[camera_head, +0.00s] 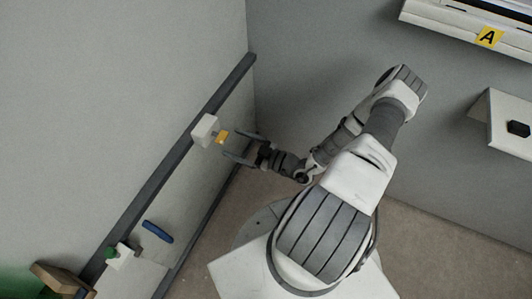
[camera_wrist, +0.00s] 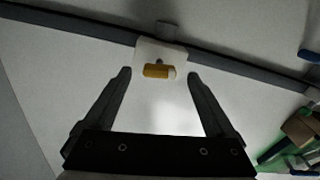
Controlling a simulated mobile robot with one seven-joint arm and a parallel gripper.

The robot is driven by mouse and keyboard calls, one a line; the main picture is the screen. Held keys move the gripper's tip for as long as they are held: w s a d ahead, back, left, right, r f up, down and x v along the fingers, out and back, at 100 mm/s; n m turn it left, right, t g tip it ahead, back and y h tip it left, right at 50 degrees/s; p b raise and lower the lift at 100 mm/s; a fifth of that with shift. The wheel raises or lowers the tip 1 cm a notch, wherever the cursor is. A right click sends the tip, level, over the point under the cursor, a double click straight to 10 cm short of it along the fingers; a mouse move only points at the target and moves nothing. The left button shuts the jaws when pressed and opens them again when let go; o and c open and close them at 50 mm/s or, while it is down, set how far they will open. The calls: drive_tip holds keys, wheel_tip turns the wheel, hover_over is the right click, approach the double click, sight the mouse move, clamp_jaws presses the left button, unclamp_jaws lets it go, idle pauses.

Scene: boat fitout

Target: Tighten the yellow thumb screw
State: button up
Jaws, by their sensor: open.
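The yellow thumb screw (camera_head: 222,137) sticks out of a small white block (camera_head: 205,130) mounted on the dark rail along the left wall. In the wrist view the yellow screw (camera_wrist: 159,71) shows as a short bar in front of the white block (camera_wrist: 150,52). My gripper (camera_head: 238,146) is open in front of the screw, with its fingers pointing toward the block. In the wrist view my gripper's fingertips (camera_wrist: 160,72) lie to the left and right of the screw with a gap on each side. I cannot tell whether the tips reach the screw's depth.
The dark rail (camera_head: 165,182) runs along the wall. A second white block with a green knob (camera_head: 112,254) and a blue handle-like piece (camera_head: 157,231) are at lower left. A shelf with a yellow A label (camera_head: 489,37) and a white bracket (camera_head: 497,122) are at right.

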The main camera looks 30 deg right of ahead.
drive_tip(key=v, duration=1.2)
drive_tip(key=shift+s, duration=0.2)
drive_tip(key=shift+d, duration=0.1)
drive_tip(key=a+r+m+g+h+p, duration=0.2)
drive_tip(key=a+r+m+g, duration=0.25)
drive_tip(key=r+m, duration=0.6)
drive_tip(key=a+r+m+g+h+p, duration=0.1)
drive_tip(key=a+r+m+g+p, duration=0.15)
drive_tip(key=r+m+g, duration=0.75)
drive_tip(key=a+r+m+g+h+p, duration=0.15)
drive_tip(key=a+r+m, duration=0.25)
drive_tip(key=r+m, duration=0.7)
drive_tip(key=s+r+n+t+h+p, duration=0.2)
drive_tip(key=s+r+n+t+h, duration=0.1)
drive_tip(key=r+n, duration=0.6)
drive_tip(key=s+d+r+n+t+h+p, duration=0.1)
drive_tip(key=s+r+n+t+h+p, duration=0.1)
drive_tip(key=r+n, duration=0.7)
drive_tip(key=shift+s+r+n+t+h, duration=0.5)
drive_tip(key=shift+n+t, duration=0.5)
drive_tip(key=shift+n, duration=1.25)
